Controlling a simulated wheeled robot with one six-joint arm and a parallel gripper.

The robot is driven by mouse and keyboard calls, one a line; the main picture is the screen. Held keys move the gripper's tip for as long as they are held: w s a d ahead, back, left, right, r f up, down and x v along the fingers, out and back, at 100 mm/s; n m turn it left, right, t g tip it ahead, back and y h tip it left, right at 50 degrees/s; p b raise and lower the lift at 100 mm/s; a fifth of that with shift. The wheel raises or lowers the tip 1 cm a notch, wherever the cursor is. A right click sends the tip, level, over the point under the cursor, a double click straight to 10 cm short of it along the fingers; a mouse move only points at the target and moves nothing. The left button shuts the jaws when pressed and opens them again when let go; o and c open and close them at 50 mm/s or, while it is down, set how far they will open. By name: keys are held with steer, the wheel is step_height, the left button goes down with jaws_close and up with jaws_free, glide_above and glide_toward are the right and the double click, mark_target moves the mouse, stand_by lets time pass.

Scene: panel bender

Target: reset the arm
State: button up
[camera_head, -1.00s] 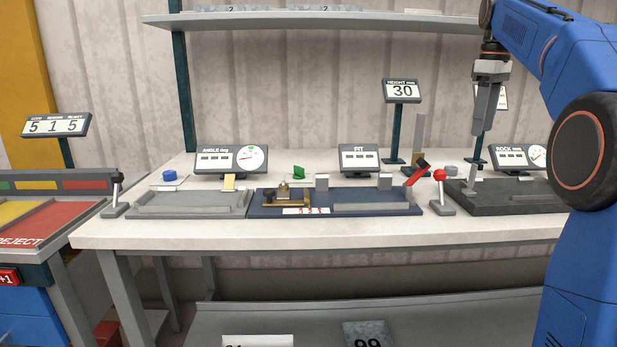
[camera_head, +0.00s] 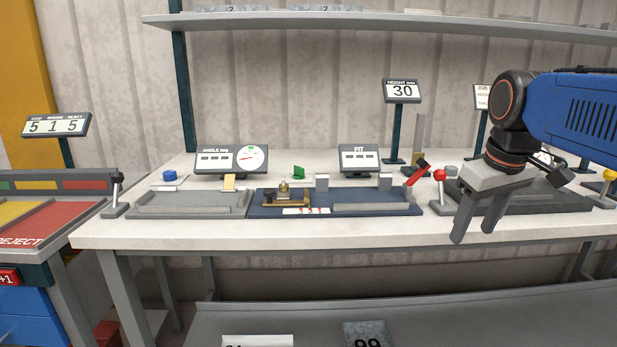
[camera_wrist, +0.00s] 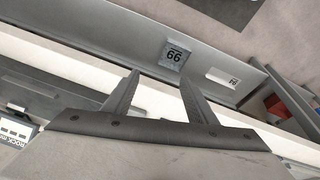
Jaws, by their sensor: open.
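My gripper (camera_head: 475,229) hangs in front of the right part of the white bench (camera_head: 250,233), in front of the dark grey fixture (camera_head: 560,200). Its two fingers point down and are spread apart with nothing between them. In the wrist view my gripper (camera_wrist: 158,88) also shows open and empty, with the bench edge behind the fingers. The blue arm reaches in from the right edge of the head view. My gripper hides part of the dark fixture and the rock gauge behind it.
A red-knobbed lever (camera_head: 440,180) stands just left of my gripper, and a yellow-knobbed lever (camera_head: 609,177) at the far right. The height display (camera_head: 402,91) stands behind. The space before the bench looks clear.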

steer(key=s+a+f+m, duration=0.1)
steer(key=s+f, duration=0.6)
steer(key=f, duration=0.2)
steer(key=s+a+f+m+t, duration=0.1)
steer(key=s+a+f+m, duration=0.1)
steer(key=s+f, duration=0.5)
step_height(320, 180, down, 3)
steer(key=shift+a+r+t, duration=0.1)
steer(key=shift+a+t, duration=0.05)
steer(key=shift+t, duration=0.15)
steer(key=shift+s, duration=0.1)
steer(key=shift+c, duration=0.7)
stand_by(1.1)
